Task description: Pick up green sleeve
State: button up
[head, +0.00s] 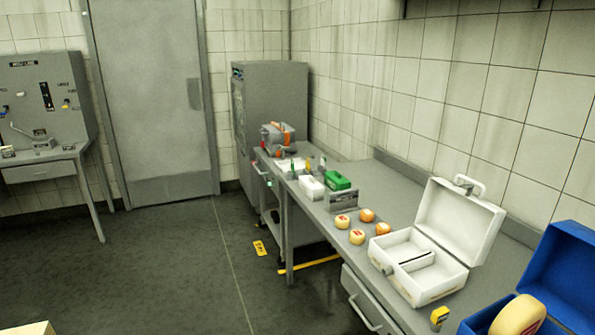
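A green box-shaped piece (338,181), which looks like the green sleeve, lies on the grey counter (375,188) along the right wall. A similar white piece (312,186) lies beside it on the left. A grey box-like holder (341,200) stands just in front of the green piece. The sleeve is small in this view, and whether it is hollow cannot be made out. My gripper is not in view.
Several small cheese wheels (357,236) sit nearer on the counter. An open white case (409,251) and an open blue box (565,270) with a large cheese wheel (518,315) are nearer still. Small tools lie behind the sleeve. The floor (150,265) at left is mostly clear.

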aim_at(333, 180)
jog(key=u, duration=0.45)
jog(key=i, duration=1.55)
jog(key=u, duration=0.4)
jog(key=i, duration=2.25)
jog(key=z, duration=0.15)
